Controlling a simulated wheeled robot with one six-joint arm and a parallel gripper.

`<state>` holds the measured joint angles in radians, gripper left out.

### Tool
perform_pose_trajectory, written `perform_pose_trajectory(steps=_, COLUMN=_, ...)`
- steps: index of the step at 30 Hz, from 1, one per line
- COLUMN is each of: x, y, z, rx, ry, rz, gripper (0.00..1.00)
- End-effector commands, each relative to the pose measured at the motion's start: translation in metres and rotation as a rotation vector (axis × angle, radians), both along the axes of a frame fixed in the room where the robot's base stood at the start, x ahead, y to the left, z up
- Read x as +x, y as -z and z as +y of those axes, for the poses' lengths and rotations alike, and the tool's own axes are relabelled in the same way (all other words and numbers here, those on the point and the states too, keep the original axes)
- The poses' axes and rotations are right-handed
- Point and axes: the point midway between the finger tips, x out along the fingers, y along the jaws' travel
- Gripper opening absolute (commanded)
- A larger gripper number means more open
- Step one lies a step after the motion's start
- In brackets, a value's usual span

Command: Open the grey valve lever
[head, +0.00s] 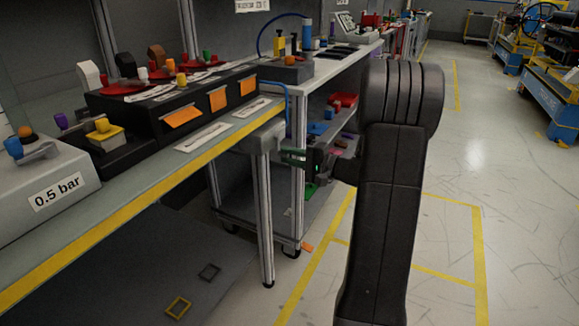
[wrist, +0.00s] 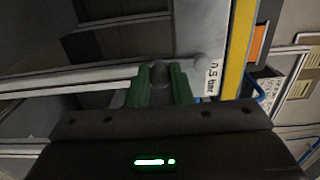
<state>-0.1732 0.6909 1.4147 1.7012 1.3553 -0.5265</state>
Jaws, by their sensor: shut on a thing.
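In the wrist view the two green fingers (wrist: 160,88) are closed around a dark grey rounded piece (wrist: 160,73), which looks like the grey valve lever. Most of the lever is hidden between the fingers, and its angle cannot be told. In the head view the lever cannot be made out behind the fingers.
A grey unit labelled 0.5 bar (head: 58,192) stands on the yellow-edged bench (head: 130,208) at the left. A bench leg (head: 263,220) stands below my gripper. A shelf trolley (head: 322,190) is behind it. The floor to the right (head: 480,150) is clear.

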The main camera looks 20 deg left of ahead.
Motion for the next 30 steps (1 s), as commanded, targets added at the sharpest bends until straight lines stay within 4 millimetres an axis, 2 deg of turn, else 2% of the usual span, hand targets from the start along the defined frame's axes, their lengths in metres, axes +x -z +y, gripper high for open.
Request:
perform_pose_trajectory(steps=18, x=0.0016, y=0.0012, z=-0.0005, rx=-0.006, ry=0.000, rz=-0.037, gripper=0.00)
perform_pose_trajectory(steps=19, x=0.0016, y=0.0012, z=-0.0005, rx=-0.006, ry=0.000, rz=-0.037, gripper=0.25)
perform_pose_trajectory(steps=21, x=0.0017, y=0.0010, z=-0.0005, rx=-0.005, ry=0.000, rz=-0.037, gripper=0.39)
perform_pose_trajectory(steps=22, x=0.0018, y=0.0009, z=-0.0004, rx=-0.005, ry=0.000, rz=-0.037, gripper=0.41)
perform_pose_trajectory(steps=30, x=0.0018, y=0.0002, z=-0.0010, rx=-0.004, ry=0.000, rz=-0.037, gripper=0.41)
